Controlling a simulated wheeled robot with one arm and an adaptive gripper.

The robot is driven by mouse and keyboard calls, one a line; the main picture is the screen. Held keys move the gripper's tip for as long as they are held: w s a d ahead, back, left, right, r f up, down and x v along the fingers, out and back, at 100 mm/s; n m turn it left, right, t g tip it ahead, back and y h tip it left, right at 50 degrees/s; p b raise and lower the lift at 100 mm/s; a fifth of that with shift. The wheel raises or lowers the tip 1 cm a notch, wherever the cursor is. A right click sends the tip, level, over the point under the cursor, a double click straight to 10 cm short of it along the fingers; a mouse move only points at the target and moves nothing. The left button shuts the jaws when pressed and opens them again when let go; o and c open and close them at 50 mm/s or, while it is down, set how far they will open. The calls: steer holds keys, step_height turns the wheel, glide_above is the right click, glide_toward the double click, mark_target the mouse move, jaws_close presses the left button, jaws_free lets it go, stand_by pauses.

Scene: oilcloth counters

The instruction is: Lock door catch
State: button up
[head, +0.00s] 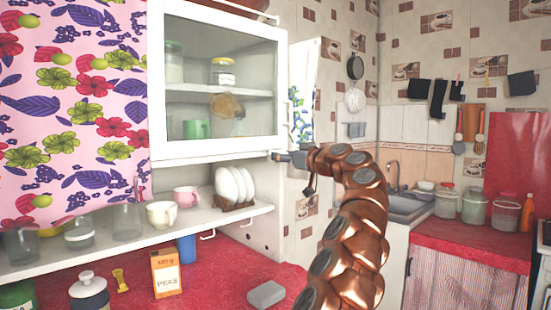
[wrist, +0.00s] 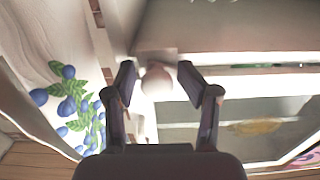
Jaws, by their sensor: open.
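The white wall cabinet's glazed door (head: 215,149) looks closed in the head view. My gripper (head: 279,157) is at the door's lower right corner. In the wrist view my gripper (wrist: 157,74) is open, with one finger on each side of a pale rounded piece (wrist: 156,84), which looks like the door catch. I cannot tell whether the fingers touch it. In the head view the catch is not clearly seen behind my gripper. A slim handle (head: 285,113) runs up the door's right edge.
Below the cabinet, an open shelf (head: 100,252) carries cups, jars and a plate rack (head: 235,205). A flowered curtain (head: 70,110) hangs at left. A blueberry-patterned panel (wrist: 75,100) is close beside my gripper. A red counter (head: 215,270) lies below.

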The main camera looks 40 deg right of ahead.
steer(key=shift+s+d+b, duration=0.1)
steer(key=shift+s+b, duration=0.2)
steer(key=shift+s, duration=0.05)
steer(key=s+b, duration=0.4)
steer(key=s, duration=0.4)
steer(key=shift+s+a, duration=0.15)
steer(key=shift+a, duration=0.05)
stand_by(0.6)
steer(key=shift+s, duration=0.1)
stand_by(0.5)
steer(key=s, duration=1.1)
steer(key=shift+s, duration=0.4)
steer(key=shift+a, duration=0.1)
